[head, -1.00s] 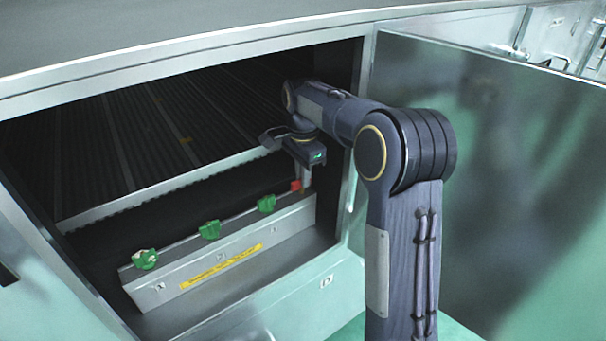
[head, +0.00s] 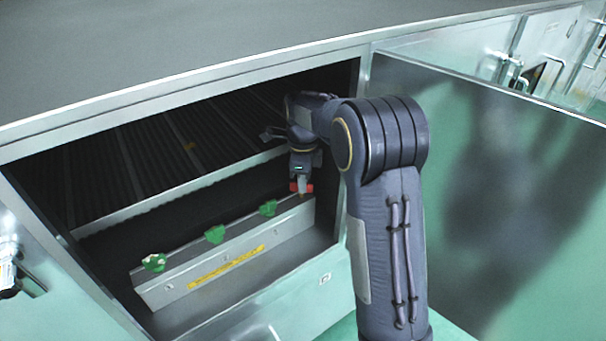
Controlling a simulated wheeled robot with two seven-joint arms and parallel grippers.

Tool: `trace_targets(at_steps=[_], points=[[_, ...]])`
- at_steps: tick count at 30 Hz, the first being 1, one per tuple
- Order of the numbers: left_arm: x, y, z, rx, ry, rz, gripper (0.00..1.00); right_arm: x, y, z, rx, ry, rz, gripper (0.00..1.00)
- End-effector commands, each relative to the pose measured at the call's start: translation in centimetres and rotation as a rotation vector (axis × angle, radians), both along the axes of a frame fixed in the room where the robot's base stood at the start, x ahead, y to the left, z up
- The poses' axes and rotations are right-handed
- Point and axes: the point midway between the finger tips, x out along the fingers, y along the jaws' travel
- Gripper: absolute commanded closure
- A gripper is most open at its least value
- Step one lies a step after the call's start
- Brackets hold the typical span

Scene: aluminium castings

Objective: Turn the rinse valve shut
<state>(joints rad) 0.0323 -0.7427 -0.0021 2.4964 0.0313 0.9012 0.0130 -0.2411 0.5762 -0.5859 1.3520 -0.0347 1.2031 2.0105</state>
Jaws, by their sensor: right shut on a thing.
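A red valve handle (head: 309,188) sits at the right end of a grey metal valve box (head: 285,233) inside the open cabinet. My right gripper (head: 302,187) points down and is shut on this red handle. Red shows on both sides of the fingers; the middle of the handle is hidden by them. Three green valve handles stand along the same box: one at left (head: 154,262), one in the middle (head: 215,234) and one nearest the red handle (head: 268,208). No label for the rinse valve can be read.
The cabinet's top edge (head: 190,88) runs above my right arm. An open door panel (head: 490,190) stands to the right. A ribbed dark rack (head: 130,150) with a light front rail lies behind the box. A yellow label strip (head: 225,267) is on the box front.

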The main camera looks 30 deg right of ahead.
Motion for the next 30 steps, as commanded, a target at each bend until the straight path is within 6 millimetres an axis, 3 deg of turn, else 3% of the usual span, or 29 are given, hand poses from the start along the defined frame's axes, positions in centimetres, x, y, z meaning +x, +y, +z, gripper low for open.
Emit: trace_targets(at_steps=[18, 30], points=[[0.0, 0.0, 4.9, 0.000, 0.000, 0.000, 0.64, -0.2, 0.2, 0.4, -0.002, 0.002, -0.565, 1.00], [0.0, 0.0, 6.6, 0.000, 0.000, 0.000, 0.64, -0.2, 0.2, 0.2, -0.002, 0.001, -0.779, 1.00]])
